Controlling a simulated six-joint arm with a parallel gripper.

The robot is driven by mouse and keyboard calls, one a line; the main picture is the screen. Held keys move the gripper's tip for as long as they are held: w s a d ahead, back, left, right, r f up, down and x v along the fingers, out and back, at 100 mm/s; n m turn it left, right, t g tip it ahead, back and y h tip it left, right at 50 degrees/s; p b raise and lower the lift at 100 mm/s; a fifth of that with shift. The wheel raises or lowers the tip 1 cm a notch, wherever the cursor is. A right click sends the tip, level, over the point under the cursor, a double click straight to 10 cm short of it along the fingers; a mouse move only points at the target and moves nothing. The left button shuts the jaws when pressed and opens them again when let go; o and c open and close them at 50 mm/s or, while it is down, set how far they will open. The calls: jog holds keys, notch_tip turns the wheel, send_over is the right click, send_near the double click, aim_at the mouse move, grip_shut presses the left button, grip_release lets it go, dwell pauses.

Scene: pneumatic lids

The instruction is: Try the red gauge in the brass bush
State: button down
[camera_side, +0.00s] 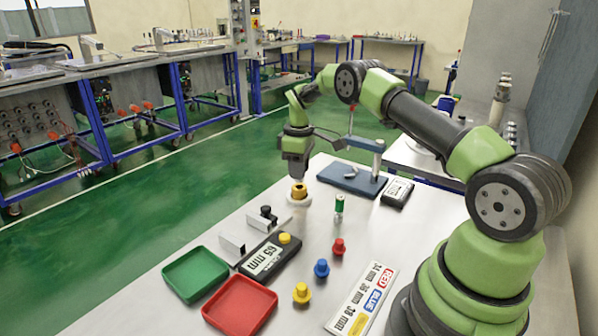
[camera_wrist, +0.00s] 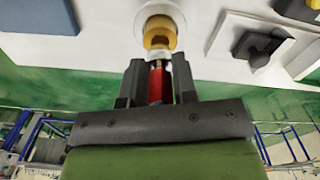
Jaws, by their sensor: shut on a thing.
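My gripper (camera_wrist: 158,82) is shut on the red gauge (camera_wrist: 157,88), a red handle with a pale metal end that points at the bush. The brass bush (camera_wrist: 160,30) is a gold-coloured ring on a white round base, just beyond the gauge tip; it also shows in the side view (camera_side: 298,191). In the side view my gripper (camera_side: 295,172) points down right above the bush and the gauge is hidden. I cannot tell whether the gauge's tip is inside the bore.
A green gauge (camera_side: 339,207) stands right of the bush. Red (camera_side: 338,246), blue (camera_side: 321,268) and yellow (camera_side: 302,293) plugs stand nearer the front. A green tray (camera_side: 196,289) and red tray (camera_side: 240,325) lie left. A blue-based stand (camera_side: 350,184) rises behind.

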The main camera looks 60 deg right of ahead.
jog(key=shift+r, duration=1.9)
